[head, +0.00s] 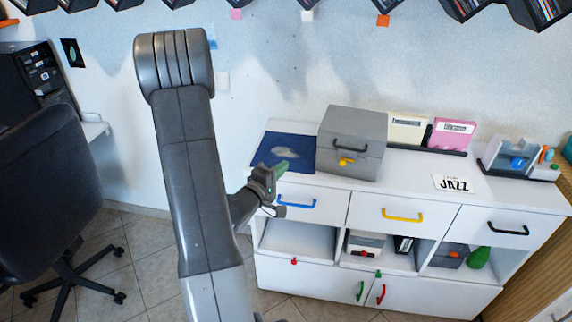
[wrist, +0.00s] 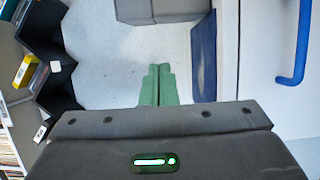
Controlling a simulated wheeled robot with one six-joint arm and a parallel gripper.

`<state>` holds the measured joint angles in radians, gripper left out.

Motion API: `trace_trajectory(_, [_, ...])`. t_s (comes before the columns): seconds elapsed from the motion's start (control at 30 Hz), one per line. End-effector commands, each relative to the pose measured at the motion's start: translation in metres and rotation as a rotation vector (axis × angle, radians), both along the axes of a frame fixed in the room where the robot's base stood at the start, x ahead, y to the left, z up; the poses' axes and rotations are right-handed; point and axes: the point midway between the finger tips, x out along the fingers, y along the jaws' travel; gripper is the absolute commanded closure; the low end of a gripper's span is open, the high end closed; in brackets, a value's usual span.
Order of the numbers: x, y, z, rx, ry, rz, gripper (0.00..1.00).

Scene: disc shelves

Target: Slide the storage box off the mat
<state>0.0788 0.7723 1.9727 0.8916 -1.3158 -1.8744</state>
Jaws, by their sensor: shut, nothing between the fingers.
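The storage box (head: 350,150) is a grey lidded box with a black handle and a yellow latch, upright on the white cabinet top. The dark blue mat (head: 300,141) with a pale mark lies just left of it. The box's left side meets the mat's right edge; I cannot tell whether any mat runs under it. My gripper (head: 281,167) has green fingers, shut and empty, in front of the mat's front part, left of the box. In the wrist view the shut fingers (wrist: 159,85) point toward the grey box (wrist: 165,10), with the mat (wrist: 203,55) at the right.
Pale yellow (head: 407,129) and pink (head: 453,134) sleeves stand in a dark rack right of the box. A JAZZ card (head: 454,184) lies in front of them. Drawers with coloured handles are below. A black chair (head: 45,190) stands at the left. Disc shelves hang above.

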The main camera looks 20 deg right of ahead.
Motion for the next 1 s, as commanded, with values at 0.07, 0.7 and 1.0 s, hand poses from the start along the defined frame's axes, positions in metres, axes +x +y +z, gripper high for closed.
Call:
trace_trajectory(0.07, [0.009, -0.014, 0.001, 0.0, 0.0, -0.004, 1.0])
trace_trajectory(0.7, [0.042, -0.101, 0.0, 0.001, 0.003, 0.001, 1.0])
trace_trajectory(1.0, [0.042, -0.103, -0.001, 0.0, 0.003, 0.003, 1.0])
